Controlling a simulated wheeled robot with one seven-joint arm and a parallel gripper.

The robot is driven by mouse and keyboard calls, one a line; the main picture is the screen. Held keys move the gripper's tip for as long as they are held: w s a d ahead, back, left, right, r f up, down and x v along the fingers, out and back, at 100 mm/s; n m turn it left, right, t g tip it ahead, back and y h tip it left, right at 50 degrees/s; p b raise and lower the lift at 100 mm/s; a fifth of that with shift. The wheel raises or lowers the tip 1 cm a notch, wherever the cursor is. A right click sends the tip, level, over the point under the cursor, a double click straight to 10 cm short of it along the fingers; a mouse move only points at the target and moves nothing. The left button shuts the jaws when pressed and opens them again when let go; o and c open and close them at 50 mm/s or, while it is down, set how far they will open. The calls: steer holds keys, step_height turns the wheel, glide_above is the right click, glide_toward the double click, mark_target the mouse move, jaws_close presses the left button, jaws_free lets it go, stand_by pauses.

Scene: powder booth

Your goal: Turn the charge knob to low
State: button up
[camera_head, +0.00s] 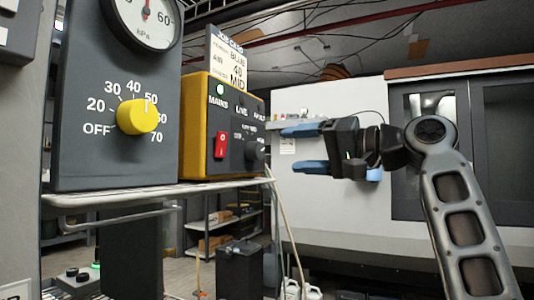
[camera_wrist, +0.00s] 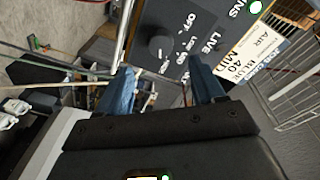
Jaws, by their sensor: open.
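The charge knob is a dark round knob (camera_head: 252,154) on the black front of a yellow-sided control box (camera_head: 195,125). In the wrist view the knob (camera_wrist: 160,48) sits beside a scale with OFF at one end; the other marks are small and partly unreadable. I cannot tell which mark the knob points at. My gripper (camera_head: 299,149) has blue fingers spread apart, empty, to the right of the box at about the knob's height. In the wrist view my gripper (camera_wrist: 160,72) has the knob showing between and beyond its fingertips, apart from them.
A red switch (camera_head: 221,145) sits left of the knob, with a lit MAINS lamp (camera_head: 220,90) above. A card (camera_head: 228,62) reading BLUE, 40, MID stands on the box. A grey panel with a yellow knob (camera_head: 137,117) and gauge stands left.

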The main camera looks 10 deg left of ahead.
mark_target(260, 151)
steer(key=shift+p+x, duration=0.6)
steer(key=shift+x, duration=3.25)
steer(key=c, duration=1.1)
